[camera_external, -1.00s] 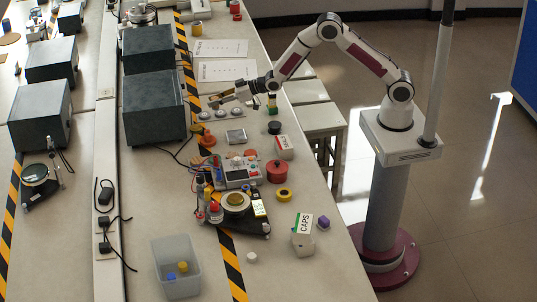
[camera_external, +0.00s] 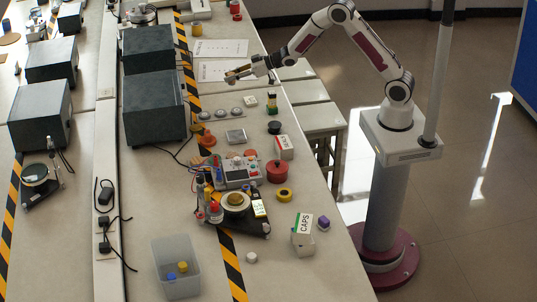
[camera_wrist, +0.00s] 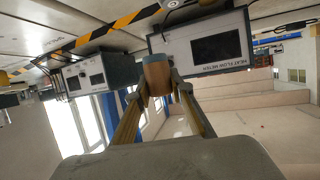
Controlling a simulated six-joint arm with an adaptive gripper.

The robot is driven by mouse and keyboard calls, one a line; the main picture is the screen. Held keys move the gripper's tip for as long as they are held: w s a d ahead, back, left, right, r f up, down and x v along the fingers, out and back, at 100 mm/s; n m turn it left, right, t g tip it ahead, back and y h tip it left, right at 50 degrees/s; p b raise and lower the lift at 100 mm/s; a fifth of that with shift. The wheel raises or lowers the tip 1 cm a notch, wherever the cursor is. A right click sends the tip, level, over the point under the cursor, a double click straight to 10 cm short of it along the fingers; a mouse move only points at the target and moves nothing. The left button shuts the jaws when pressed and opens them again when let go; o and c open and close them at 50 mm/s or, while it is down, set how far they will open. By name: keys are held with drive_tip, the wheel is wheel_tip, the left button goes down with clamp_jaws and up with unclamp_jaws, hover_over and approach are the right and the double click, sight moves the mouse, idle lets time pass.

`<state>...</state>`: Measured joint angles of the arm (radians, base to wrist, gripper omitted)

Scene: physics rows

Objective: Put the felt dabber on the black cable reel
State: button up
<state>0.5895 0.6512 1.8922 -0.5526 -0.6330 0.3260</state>
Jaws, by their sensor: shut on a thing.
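My gripper (camera_external: 232,76) is raised over the far part of the bench, near the white printed sheets. In the wrist view my gripper (camera_wrist: 166,92) is shut on a small cylinder, brownish with a blue-grey end, which looks like the felt dabber (camera_wrist: 156,74). The dabber is hard to make out in the external view. A small round black object, which looks like the black cable reel (camera_external: 274,128), lies near the bench's right edge, nearer the camera than my gripper and apart from it.
A red round container (camera_external: 277,171) and a yellow ring (camera_external: 283,194) lie nearer the camera. Large dark instrument boxes (camera_external: 153,105) stand left. A clear bin (camera_external: 177,275) stands in front.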

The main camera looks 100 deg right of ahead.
drive_tip(key=s, duration=0.2)
drive_tip(key=n+g+y, duration=0.1)
drive_tip(key=n+y, duration=0.8)
drive_tip(key=y, duration=0.1)
hover_over(275, 125)
drive_tip(key=shift+d+f, duration=0.15)
drive_tip(key=shift+f, duration=0.3)
drive_tip(key=shift+f, duration=2.9)
drive_tip(key=shift+f, duration=2.1)
drive_tip(key=shift+f, duration=0.15)
